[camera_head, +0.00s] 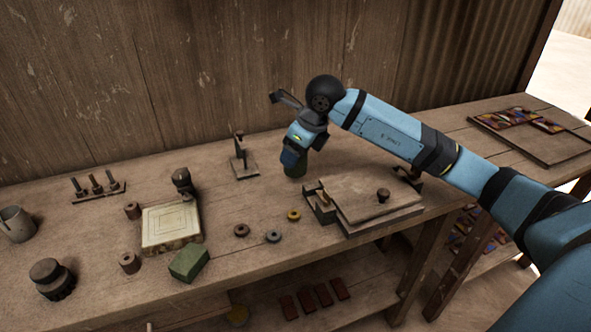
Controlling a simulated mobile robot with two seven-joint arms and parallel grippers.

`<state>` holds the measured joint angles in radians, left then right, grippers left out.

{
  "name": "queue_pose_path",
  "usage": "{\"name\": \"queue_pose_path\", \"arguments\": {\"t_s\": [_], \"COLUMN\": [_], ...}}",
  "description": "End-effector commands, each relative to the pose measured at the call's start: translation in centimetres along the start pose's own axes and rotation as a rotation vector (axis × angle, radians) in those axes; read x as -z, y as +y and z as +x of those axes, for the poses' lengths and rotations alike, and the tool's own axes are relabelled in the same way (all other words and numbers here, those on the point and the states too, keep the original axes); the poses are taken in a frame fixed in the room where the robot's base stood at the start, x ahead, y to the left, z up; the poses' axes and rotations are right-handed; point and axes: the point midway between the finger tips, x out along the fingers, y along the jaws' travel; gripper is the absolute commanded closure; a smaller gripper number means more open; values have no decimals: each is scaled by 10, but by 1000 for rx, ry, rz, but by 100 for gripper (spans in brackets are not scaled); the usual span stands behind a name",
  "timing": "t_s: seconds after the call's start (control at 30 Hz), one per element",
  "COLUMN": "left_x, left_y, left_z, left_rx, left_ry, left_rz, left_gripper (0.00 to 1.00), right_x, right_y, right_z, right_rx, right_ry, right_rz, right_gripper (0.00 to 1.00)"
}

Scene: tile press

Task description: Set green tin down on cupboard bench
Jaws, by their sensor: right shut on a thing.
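My right arm reaches in from the right. Its gripper (292,157) is shut on a dark green tin (297,168), upright, near the back of the wooden bench (110,215). The gripper and wrist hide the tin's upper part. Its base is at or just above the bench top; I cannot tell if it touches. My left gripper is not in view.
A wooden board with a knob (362,200) lies just right of the tin. Several small rings, one yellow (293,215), lie in front. A small upright stand (241,160) is to the left. A green block (189,262) and pale square tile (170,226) lie further left.

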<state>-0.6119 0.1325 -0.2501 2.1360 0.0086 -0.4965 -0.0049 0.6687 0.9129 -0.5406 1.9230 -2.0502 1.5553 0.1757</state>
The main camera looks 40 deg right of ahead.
Motion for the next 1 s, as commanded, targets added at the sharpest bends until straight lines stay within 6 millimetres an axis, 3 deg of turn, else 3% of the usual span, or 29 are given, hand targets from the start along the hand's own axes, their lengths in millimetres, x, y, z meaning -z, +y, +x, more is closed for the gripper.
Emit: {"name": "queue_pose_path", "arguments": {"t_s": [0.17,0.4,0.8,0.83,0.9,1.0], "left_x": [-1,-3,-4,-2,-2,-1], "left_y": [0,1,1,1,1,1], "left_z": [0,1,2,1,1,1], "left_rx": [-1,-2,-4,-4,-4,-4], "left_ry": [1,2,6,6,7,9], "left_rz": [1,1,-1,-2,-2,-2], "left_gripper": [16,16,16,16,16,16], "right_x": [4,17,20,20,19,19], "right_y": [0,0,0,0,0,0], "right_z": [11,42,48,47,47,47], "right_rx": [-1,-1,0,0,0,0], "right_ry": [-1,-1,-2,-1,-1,-1], "right_rz": [1,0,0,0,0,0], "right_gripper": [72,72,72,34,18,15]}}
